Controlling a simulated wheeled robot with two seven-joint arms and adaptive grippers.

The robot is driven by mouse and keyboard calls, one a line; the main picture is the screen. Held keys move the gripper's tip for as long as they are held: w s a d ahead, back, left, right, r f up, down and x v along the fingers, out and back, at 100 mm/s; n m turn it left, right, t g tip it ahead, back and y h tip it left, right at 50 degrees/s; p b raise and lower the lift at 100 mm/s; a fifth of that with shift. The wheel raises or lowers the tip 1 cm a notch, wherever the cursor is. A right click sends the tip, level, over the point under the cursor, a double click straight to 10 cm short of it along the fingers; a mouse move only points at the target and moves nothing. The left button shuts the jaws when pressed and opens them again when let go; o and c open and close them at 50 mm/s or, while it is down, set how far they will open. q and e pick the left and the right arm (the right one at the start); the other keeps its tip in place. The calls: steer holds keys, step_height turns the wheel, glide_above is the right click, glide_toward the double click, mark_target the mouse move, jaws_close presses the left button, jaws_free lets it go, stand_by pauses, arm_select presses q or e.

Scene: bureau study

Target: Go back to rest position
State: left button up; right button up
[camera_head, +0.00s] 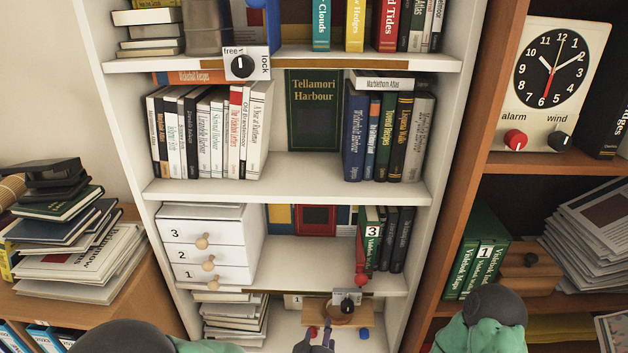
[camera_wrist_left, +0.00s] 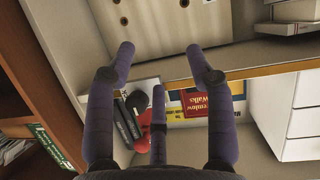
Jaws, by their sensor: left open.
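My left gripper (camera_head: 315,338) shows at the bottom centre of the head view, with only the ends of its dark purple fingers in sight. It is in front of the low part of the white bookcase (camera_head: 290,190). In the left wrist view the left gripper (camera_wrist_left: 160,52) has its fingers spread wide, with nothing between them. My right arm shows at the lower right of the head view, but its gripper is not visible.
A white drawer unit (camera_head: 205,250) stands left on the shelf above my left gripper. A small wooden stand (camera_head: 338,315) with a dark knob is close to the fingers. A clock (camera_head: 550,80) stands on the brown bookcase at right. Stacked books (camera_head: 75,245) are at left.

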arm_select(q)
steer(key=s+a+f+g, duration=0.2)
steer(key=a+f+g, duration=0.2)
steer(key=f, duration=0.6)
steer(key=s+a+f+g, duration=0.2)
steer(key=a+f+g, duration=0.15)
steer(key=f, duration=0.65)
steer(key=s+a+f+g+h, duration=0.1)
steer(key=s+a+f+g, duration=0.1)
steer(key=s+f, duration=0.3)
steer(key=s+a+f+n+g+h, duration=0.1)
steer(key=s+a+f+g, duration=0.1)
steer(key=s+f, duration=0.3)
steer(key=s+g, duration=0.1)
steer(key=s, duration=0.1)
steer(key=shift+s+a+f+n, duration=0.15)
steer(key=shift+s+f+n, duration=0.1)
steer(key=shift+s+n, duration=0.05)
steer(key=shift+g, duration=0.25)
